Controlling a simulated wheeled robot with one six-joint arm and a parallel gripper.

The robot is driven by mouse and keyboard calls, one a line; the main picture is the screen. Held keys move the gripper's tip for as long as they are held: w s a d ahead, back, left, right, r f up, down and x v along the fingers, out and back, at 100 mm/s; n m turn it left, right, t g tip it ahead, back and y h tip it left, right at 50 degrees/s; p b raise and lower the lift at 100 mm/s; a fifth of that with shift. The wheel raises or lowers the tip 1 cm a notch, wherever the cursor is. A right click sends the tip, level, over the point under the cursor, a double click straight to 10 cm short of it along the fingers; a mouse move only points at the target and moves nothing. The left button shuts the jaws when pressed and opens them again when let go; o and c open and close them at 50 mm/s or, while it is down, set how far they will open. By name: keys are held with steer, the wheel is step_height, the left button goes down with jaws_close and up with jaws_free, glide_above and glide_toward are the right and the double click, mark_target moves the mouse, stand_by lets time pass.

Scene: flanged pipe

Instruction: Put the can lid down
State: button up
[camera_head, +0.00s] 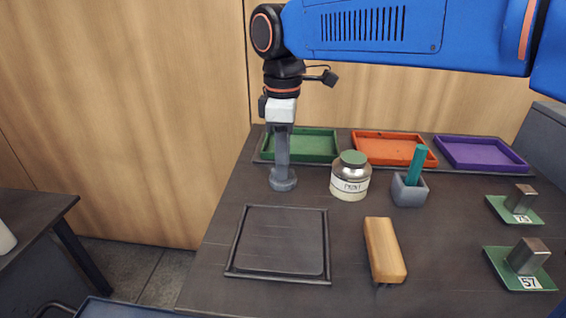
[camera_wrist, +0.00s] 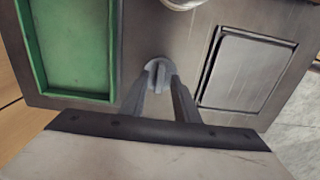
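My gripper (camera_head: 282,160) points straight down at the left part of the dark table. Its fingers are shut on the ridge of a small round grey can lid (camera_head: 283,182). In the wrist view the lid (camera_wrist: 158,72) sits flat between the fingertips (camera_wrist: 160,84). The lid is at or just above the table top; I cannot tell if it touches. The can (camera_head: 350,177), silver and cream with a label and a green top surface, stands upright just right of the lid. Only its edge shows in the wrist view (camera_wrist: 182,3).
A black-rimmed square tray (camera_head: 328,240) lies empty in front. Green (camera_head: 300,145), orange (camera_head: 395,150) and purple (camera_head: 480,153) trays line the back. A grey cup (camera_head: 409,190) holding a teal stick, a wooden block (camera_head: 384,250) and metal blocks on green plates (camera_head: 520,268) stand right.

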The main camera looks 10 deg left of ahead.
step_height(320, 180, up, 12)
steer(key=shift+f, duration=0.25)
stand_by(0.4)
